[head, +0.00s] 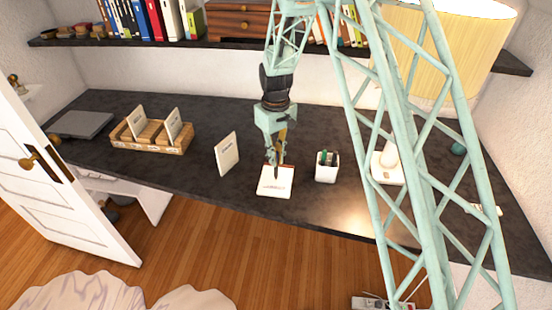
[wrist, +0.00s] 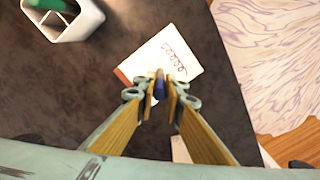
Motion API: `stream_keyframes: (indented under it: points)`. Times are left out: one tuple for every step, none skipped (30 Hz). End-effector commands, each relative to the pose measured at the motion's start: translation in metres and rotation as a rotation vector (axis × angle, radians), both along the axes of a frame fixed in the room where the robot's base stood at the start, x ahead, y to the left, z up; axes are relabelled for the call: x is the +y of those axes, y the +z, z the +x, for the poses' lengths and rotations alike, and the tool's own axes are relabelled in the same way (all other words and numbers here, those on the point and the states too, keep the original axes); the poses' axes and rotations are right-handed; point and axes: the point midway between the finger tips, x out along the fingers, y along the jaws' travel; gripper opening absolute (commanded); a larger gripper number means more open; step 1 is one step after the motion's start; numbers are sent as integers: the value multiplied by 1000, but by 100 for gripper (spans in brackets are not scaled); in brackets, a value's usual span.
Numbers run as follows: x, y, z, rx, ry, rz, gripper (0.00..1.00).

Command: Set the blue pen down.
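My gripper (head: 277,160) points down over the dark desk and is shut on the blue pen (wrist: 159,86). The pen shows end-on between the fingertips (wrist: 160,101) in the wrist view, and its lower part looks like a thin dark line in the head view. Below it lies a white notepad (head: 274,187) with a reddish edge. The notepad (wrist: 176,55) carries a row of drawn loops. I cannot tell whether the pen tip touches the paper.
A white cup (head: 326,174) with a green pen stands right of the notepad. A white card (head: 227,154) stands to its left. Further left are a wooden organiser (head: 150,146) and a grey flat slab (head: 82,125). A lamp (head: 440,50) is at right; a shelf (head: 190,43) runs above.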

Motion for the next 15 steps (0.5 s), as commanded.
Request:
stream_keyframes:
  points:
    - [0,0,0,0,0,0,5]
    - [0,0,0,0,0,0,5]
    - [0,0,0,0,0,0,5]
    - [0,0,0,0,0,0,5]
    - [0,0,0,0,0,0,5]
    - [0,0,0,0,0,0,5]
    - [0,0,0,0,0,0,5]
    - [0,-1,0,0,0,0,5]
    - [0,-1,0,0,0,0,5]
    - [0,-2,0,0,0,0,5]
    - [0,-3,0,0,0,0,5]
    - [0,-3,0,0,0,0,10]
    - [0,-3,0,0,0,0,13]
    - [0,-2,0,0,0,0,16]
    - [0,-2,0,0,0,0,20]
